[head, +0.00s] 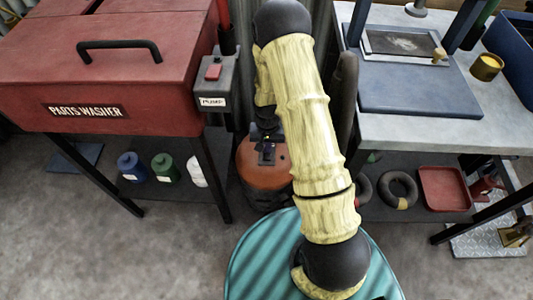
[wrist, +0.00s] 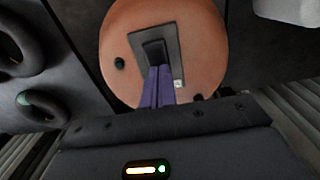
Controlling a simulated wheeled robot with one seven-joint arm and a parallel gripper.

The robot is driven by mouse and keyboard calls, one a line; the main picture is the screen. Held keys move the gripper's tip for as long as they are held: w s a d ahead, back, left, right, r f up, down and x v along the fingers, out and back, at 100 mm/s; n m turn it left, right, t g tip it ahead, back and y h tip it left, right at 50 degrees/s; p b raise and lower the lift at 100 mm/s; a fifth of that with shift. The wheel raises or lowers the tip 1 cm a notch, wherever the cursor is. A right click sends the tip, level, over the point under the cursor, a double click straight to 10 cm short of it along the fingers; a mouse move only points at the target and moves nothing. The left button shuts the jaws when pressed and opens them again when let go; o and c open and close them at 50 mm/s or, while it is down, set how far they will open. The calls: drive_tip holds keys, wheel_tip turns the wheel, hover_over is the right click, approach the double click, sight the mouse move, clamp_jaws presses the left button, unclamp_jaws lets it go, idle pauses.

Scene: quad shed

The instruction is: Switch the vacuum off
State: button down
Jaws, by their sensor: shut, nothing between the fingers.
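The vacuum (head: 252,165) is an orange-topped drum standing on the floor between the parts washer and the bench, partly hidden by my arm. Its round orange lid (wrist: 120,35) fills the upper middle of the wrist view. A black rocker switch (wrist: 154,50) sits in a grey plate (wrist: 172,35) on the lid. My gripper (wrist: 158,69) is shut and empty, its purple fingers pointing at the switch. The fingertips overlap the near end of the rocker in the wrist view; I cannot tell whether they touch it. In the head view my gripper (head: 267,146) is small and dark over the lid.
The red parts washer (head: 130,85) stands at left, with a pump switch box (head: 213,85) on its right side. A workbench (head: 420,128) stands at right, with dark rings (head: 398,190) and a red tray (head: 443,190) on its lower shelf. Bottles (head: 165,168) stand under the washer.

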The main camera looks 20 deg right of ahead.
wheel_tip(320, 180, up, 7)
drive_tip(key=p, duration=0.5)
drive_tip(key=shift+p, duration=0.3)
drive_tip(key=shift+f, duration=0.15)
idle(0.3)
